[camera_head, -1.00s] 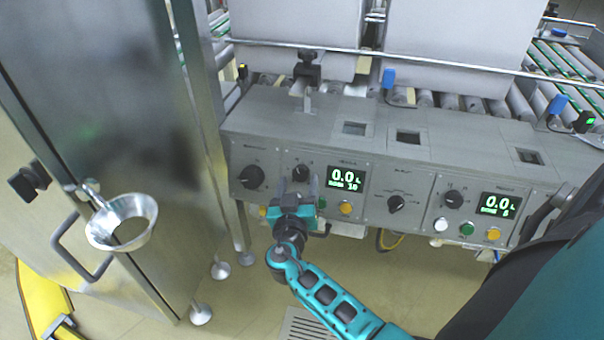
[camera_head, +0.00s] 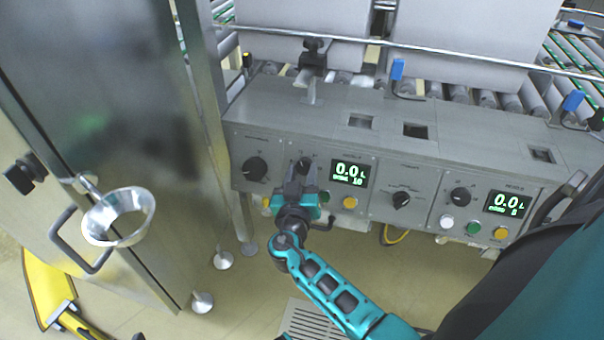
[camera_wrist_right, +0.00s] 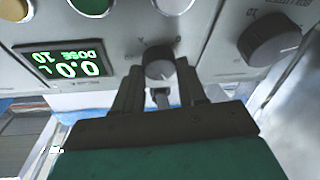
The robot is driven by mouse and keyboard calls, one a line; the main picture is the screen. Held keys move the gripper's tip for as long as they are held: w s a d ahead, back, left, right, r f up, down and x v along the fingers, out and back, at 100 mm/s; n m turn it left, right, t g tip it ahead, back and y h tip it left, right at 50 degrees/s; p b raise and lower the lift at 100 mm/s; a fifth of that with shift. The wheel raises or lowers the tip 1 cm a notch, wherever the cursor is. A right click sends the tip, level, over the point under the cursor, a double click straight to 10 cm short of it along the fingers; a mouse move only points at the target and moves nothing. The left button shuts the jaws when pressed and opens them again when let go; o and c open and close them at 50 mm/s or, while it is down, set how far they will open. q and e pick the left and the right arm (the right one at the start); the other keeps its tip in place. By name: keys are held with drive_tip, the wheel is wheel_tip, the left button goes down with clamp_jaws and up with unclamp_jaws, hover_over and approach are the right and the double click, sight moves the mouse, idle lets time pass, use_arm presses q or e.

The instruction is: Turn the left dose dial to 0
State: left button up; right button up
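The left dose dial (camera_head: 304,163) is a small black knob on the grey control panel. It sits left of a display (camera_head: 349,172) that reads 0.0 L and DOSE 10. My right gripper (camera_head: 300,174) is in front of this dial and partly covers it. In the right wrist view, which is upside down, the dial (camera_wrist_right: 159,63) lies between and just beyond my two fingertips (camera_wrist_right: 160,78). The fingers are apart, and I see no clear contact with the knob. The display (camera_wrist_right: 63,64) also shows DOSE 10 there. My left gripper is not in view.
A larger black knob (camera_head: 256,168) is left of the dial. A yellow button (camera_head: 349,202) is below the display. Another knob (camera_head: 401,200) and a second module with a dial (camera_head: 461,196) are to the right. A steel cabinet with a funnel (camera_head: 118,216) stands left.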

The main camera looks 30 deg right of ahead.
drive_tip(key=c, duration=0.6)
drive_tip(key=shift+o, duration=0.2)
